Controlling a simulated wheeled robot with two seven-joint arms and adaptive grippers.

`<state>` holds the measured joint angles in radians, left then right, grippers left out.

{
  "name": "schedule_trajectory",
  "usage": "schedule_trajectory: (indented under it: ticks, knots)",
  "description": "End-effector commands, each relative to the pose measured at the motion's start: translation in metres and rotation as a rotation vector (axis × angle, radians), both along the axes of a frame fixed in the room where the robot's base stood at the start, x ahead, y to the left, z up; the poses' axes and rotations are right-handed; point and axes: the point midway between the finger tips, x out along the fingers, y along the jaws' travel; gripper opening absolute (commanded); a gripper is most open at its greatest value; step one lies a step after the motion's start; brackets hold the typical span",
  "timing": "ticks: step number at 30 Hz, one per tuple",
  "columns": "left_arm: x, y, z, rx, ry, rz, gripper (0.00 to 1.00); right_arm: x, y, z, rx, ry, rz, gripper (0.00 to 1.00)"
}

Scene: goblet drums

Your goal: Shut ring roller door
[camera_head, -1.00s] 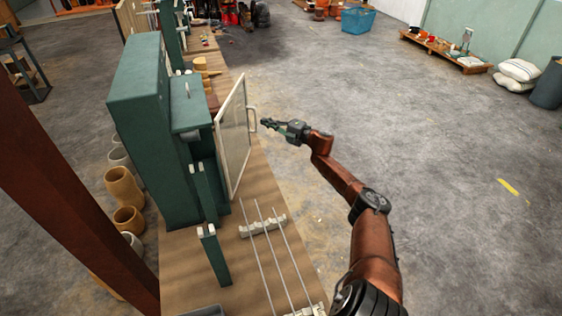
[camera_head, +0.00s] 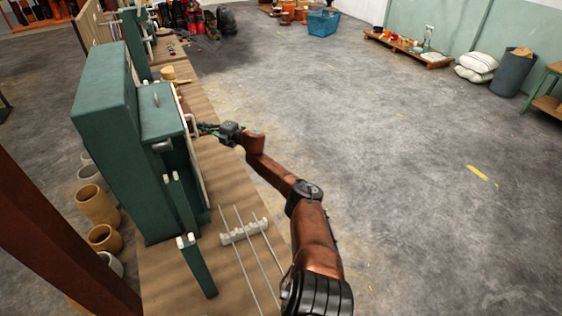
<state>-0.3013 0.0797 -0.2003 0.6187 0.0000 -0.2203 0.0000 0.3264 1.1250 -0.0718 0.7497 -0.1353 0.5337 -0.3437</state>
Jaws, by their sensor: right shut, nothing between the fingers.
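The green ring roller machine (camera_head: 118,130) stands upright on the wooden bench at the left. Its pale door (camera_head: 196,168) shows nearly edge-on, close against the machine's front side; whether it is fully flush I cannot tell. The door's light handle (camera_head: 191,125) sticks out at the upper edge. My right gripper (camera_head: 203,128) is shut and empty, right beside the handle on the door's outer side; I cannot tell whether its tips touch. My left gripper is not in view.
A rack with thin metal rods (camera_head: 245,231) lies on the bench (camera_head: 160,270) in front of the machine. Clay-coloured pots (camera_head: 97,204) stand on the floor behind it. The grey floor to the right is wide and clear, with a blue basket (camera_head: 323,23) far back.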

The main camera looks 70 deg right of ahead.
Motion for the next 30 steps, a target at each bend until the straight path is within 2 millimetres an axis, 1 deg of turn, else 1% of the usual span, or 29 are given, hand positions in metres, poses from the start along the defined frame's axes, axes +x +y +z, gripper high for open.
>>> schedule_trajectory:
  ticks: [7,12,17,23,30]
  knots:
    - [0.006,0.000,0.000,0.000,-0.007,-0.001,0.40,0.000,0.000,0.000,0.000,0.000,0.000,0.00]
    - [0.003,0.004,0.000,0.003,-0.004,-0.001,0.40,0.000,0.000,0.000,0.000,0.000,0.000,0.00]
    - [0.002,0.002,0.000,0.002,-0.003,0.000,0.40,-0.008,0.001,-0.002,0.000,0.002,0.002,0.00]
    - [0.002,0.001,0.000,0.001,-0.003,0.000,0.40,-0.031,0.004,-0.002,-0.001,0.003,0.002,0.00]
    - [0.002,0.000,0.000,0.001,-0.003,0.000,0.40,-0.067,0.008,-0.002,-0.001,0.004,0.001,0.00]
